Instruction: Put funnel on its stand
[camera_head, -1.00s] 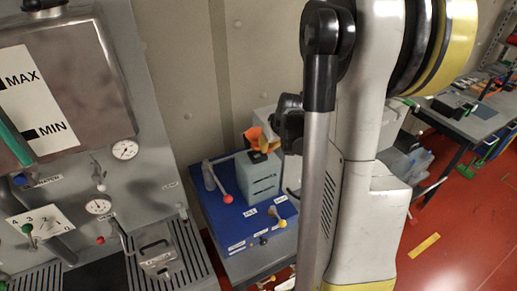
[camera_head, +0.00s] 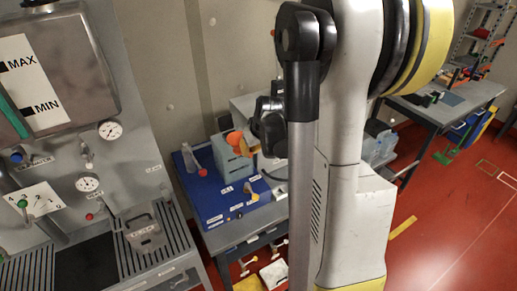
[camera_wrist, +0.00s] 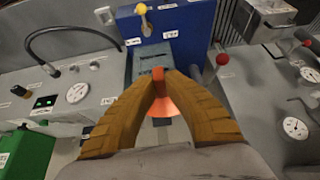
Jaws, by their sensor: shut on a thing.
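The orange funnel (camera_head: 235,138) shows just left of my gripper (camera_head: 250,148) in the head view, in front of the upper part of a grey box. In the wrist view the orange funnel (camera_wrist: 170,108) sits between the ochre fingers of my gripper (camera_wrist: 158,76), which are shut on it near their tips. The fingers hide part of the funnel. I cannot tell for sure which thing is the funnel's stand.
The grey box (camera_head: 228,163) and a clear flask (camera_head: 191,160) stand on a blue board (camera_head: 210,201) with a yellow-handled lever. A metal block (camera_head: 143,232) is on the left bench. A far workbench (camera_head: 441,112) stands at right, with red floor before it.

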